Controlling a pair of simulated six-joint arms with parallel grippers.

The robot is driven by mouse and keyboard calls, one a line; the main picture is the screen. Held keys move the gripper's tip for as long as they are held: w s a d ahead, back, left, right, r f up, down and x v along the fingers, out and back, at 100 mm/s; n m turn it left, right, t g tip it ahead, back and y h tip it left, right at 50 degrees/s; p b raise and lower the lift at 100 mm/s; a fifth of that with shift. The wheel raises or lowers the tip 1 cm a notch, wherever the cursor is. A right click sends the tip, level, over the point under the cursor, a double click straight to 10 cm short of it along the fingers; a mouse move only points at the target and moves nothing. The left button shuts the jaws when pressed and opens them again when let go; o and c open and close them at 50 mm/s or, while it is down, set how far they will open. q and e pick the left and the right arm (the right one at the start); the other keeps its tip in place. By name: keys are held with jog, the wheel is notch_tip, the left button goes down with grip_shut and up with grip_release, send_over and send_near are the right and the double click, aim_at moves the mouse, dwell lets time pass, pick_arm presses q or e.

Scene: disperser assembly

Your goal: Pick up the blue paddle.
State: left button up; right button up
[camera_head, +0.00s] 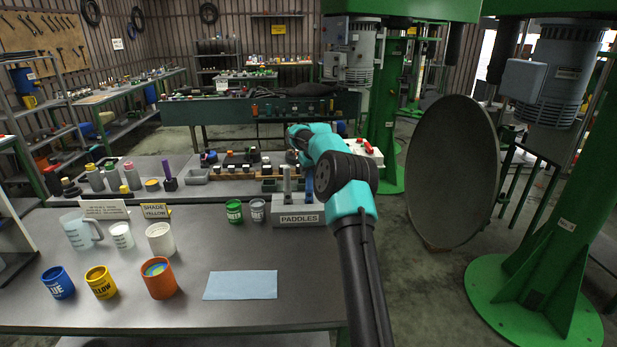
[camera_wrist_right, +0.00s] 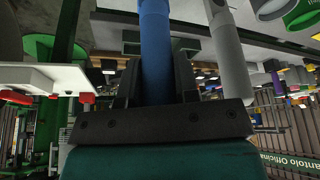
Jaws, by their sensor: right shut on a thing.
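The blue paddle (camera_head: 309,184) stands upright in the white box labelled PADDLES (camera_head: 298,214), next to a grey paddle (camera_head: 287,179). In the right wrist view the blue paddle (camera_wrist_right: 156,50) runs between the two dark fingers of my right gripper (camera_wrist_right: 157,82), which is shut on it. The grey paddle (camera_wrist_right: 230,60) is just beside it in that view, apart from the fingers. In the head view my teal and black right arm hides most of the gripper and the top of the blue paddle. My left gripper is not in view.
Green (camera_head: 234,211) and grey (camera_head: 257,210) cans stand left of the box. Blue (camera_head: 58,283), yellow (camera_head: 101,282) and orange (camera_head: 158,278) pots, white cups and a jug (camera_head: 80,230) stand further left. A blue sheet (camera_head: 241,285) lies in front. A large grey disc (camera_head: 452,172) stands right.

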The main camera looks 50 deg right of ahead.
notch_tip(320, 180, up, 9)
jog(key=shift+r, duration=0.2)
dwell(0.6)
